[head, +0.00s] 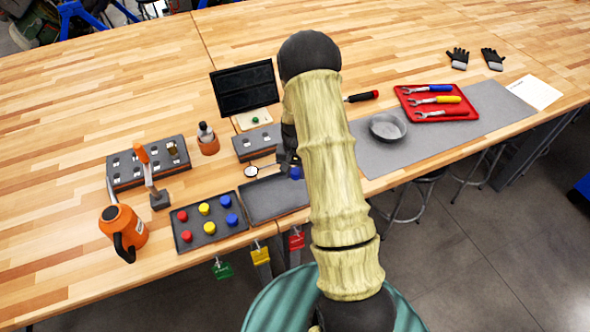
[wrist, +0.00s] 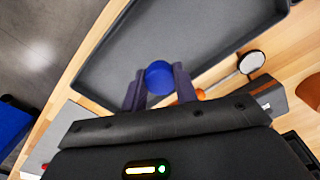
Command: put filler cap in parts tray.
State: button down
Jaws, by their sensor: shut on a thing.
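My gripper (wrist: 158,88) is shut on a round blue cap (wrist: 159,77), which sits between the two fingertips. The blue cap also shows in the head view (head: 295,173), beside my arm. A flat dark grey tray with a raised rim (head: 262,203) lies on the bench, and its visible part is empty. In the wrist view the tray (wrist: 195,45) fills the upper middle, with the cap in front of its rim. I cannot tell the cap's height above the bench. My arm hides the tray's right end in the head view.
Left of the empty tray is a tray (head: 217,214) of red, yellow and blue caps. An inspection mirror (head: 251,171) and a grey block (head: 245,149) lie behind it. An orange kettle-like can (head: 121,228) stands far left. A metal bowl (head: 387,127) sits on the grey mat at right.

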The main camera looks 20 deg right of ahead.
aim_at(295, 190)
jog(key=shift+f+b, duration=2)
jog(key=shift+f, duration=1.35)
jog(key=shift+f, duration=0.35)
jog(key=c, duration=0.8)
grip_release()
jog(key=shift+c, duration=0.2)
jog(key=shift+r, duration=0.1)
jog(key=shift+r+p, duration=2.05)
jog(key=shift+r, duration=1.45)
